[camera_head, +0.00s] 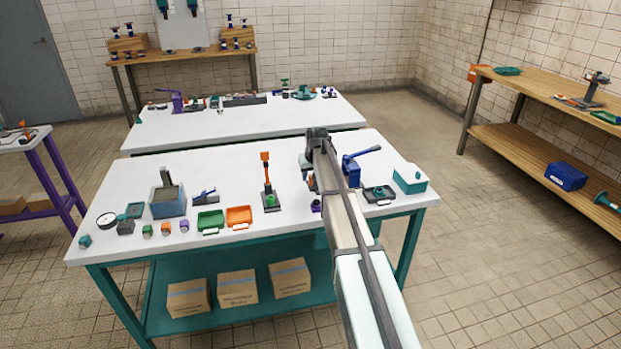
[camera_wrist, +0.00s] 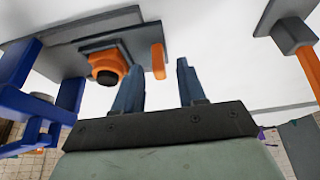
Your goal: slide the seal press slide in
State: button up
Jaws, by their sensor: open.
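In the wrist view a grey stepped fixture (camera_wrist: 67,58), which looks like the seal press, carries an orange round part with a dark centre (camera_wrist: 105,68). An upright orange tab (camera_wrist: 158,60) at its right edge may be the slide's handle. My gripper (camera_wrist: 157,78) is open, its two fingers apart. The orange tab shows in the gap between the fingertips; I cannot tell whether either finger touches it. In the head view my arm covers most of this fixture, and the fingertips are hidden. How far the slide sits in or out cannot be told.
A blue lever device (camera_head: 350,170) stands close beside the fixture; it also shows in the wrist view (camera_wrist: 30,95). An orange-handled upright lever (camera_head: 266,178) stands to the left. Green (camera_head: 210,227) and orange trays (camera_head: 239,223) lie near the front edge.

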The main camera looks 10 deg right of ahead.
jog(key=shift+x, duration=1.05)
grip_shut()
